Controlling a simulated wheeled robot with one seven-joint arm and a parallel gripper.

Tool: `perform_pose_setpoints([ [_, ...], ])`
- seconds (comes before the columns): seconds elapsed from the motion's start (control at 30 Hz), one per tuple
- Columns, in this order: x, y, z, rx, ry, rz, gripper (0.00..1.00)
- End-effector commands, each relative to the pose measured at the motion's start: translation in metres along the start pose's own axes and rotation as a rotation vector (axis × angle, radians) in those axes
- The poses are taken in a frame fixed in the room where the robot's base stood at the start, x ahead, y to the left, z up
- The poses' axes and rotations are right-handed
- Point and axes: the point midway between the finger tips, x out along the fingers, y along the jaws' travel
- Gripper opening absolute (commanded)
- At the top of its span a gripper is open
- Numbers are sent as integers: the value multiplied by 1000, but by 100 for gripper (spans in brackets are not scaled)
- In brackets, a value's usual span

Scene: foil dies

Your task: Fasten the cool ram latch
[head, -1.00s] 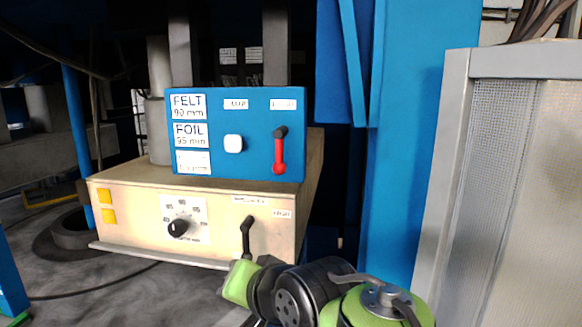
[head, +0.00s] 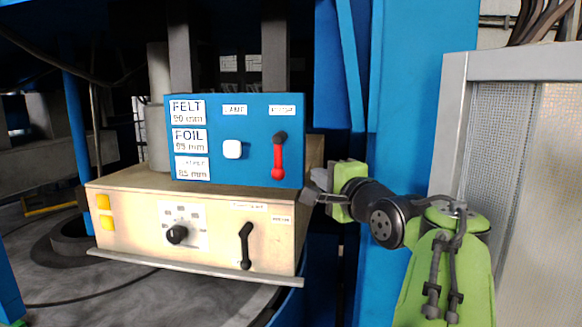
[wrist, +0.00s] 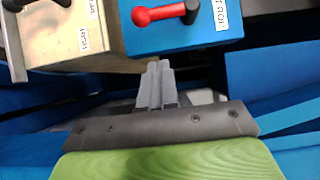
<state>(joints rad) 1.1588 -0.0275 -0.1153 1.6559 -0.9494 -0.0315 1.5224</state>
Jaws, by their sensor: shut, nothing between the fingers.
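Two levers could be the latch, and I cannot read a label that says which. A black lever (head: 245,246) hangs down on the cream box's front (head: 130,219), at its right end. A red lever with a black pivot (head: 278,160) hangs down on the blue panel (head: 255,172) above; it also shows in the wrist view (wrist: 160,13). My gripper (head: 312,192) is beside the cream box's upper right edge, right of both levers. Its fingers (wrist: 158,85) are shut together and empty, apart from both levers. Part of the cream box's side is hidden behind it.
The blue panel also has a white button (head: 232,149) and printed labels. The cream box has a black dial (head: 177,234) and yellow buttons (head: 105,222). A blue column (head: 425,110) and grey mesh guard (head: 520,190) stand at right. Space before the boxes is open.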

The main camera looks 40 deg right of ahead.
Motion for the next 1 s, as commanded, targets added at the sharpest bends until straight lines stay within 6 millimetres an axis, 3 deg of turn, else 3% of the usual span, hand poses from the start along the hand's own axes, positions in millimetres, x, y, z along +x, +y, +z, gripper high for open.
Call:
perform_pose_setpoints([
  [0.2, 50, -2, 1, 2, -5, 2, 0],
  [0.4, 76, -2, 22, 0, -4, -1, 0],
  [1.0, 84, 1, 30, 11, -1, -6, 0],
])
